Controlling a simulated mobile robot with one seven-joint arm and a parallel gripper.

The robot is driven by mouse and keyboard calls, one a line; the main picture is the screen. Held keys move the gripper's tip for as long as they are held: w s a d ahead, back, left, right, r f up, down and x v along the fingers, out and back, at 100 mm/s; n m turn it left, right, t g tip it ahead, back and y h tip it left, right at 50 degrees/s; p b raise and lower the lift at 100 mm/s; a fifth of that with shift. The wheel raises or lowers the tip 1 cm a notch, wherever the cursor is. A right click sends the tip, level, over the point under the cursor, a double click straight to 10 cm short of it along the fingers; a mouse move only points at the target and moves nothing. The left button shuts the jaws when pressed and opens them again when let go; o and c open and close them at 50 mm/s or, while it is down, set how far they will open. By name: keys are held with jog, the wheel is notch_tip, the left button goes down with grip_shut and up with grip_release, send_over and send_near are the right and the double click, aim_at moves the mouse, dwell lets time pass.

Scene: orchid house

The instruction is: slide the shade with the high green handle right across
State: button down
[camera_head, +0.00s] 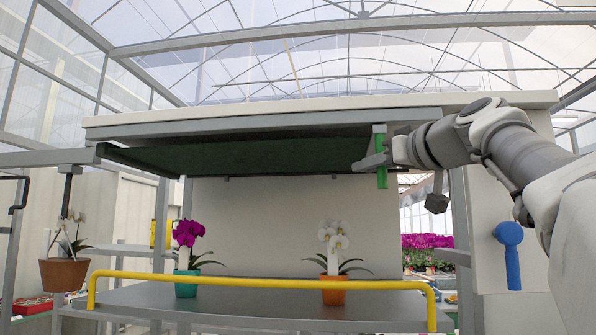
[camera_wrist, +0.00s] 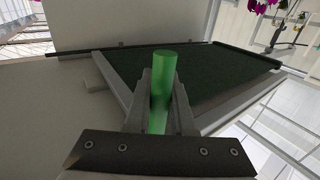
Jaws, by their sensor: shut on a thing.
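The dark green shade (camera_head: 245,156) hangs flat under the top frame of the bench and spans most of its width. It also shows in the wrist view (camera_wrist: 190,77). Its green handle (camera_head: 382,165) hangs at the shade's right end. My gripper (camera_head: 377,162) is shut on the handle, coming from the right. In the wrist view the green handle (camera_wrist: 161,90) stands between the two fingers of my gripper (camera_wrist: 160,105).
A yellow rail (camera_head: 260,280) crosses the bench front. A magenta orchid in a teal pot (camera_head: 186,284) and a white orchid in an orange pot (camera_head: 333,290) stand on the bench (camera_head: 240,300). A hanging orchid pot (camera_head: 64,274) is at left, a blue-handled tool (camera_head: 512,270) at right.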

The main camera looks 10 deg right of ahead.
jog(key=shift+s+d, duration=0.2)
jog(key=shift+d, duration=0.35)
jog(key=c, duration=0.8)
grip_release()
jog(key=shift+d, duration=0.2)
jog(key=shift+o, duration=0.2)
jog(key=shift+a, duration=0.15)
jog(key=b+v, duration=0.2)
jog(key=v, duration=1.5)
jog(key=shift+s, duration=0.25)
jog(key=shift+r, duration=0.1)
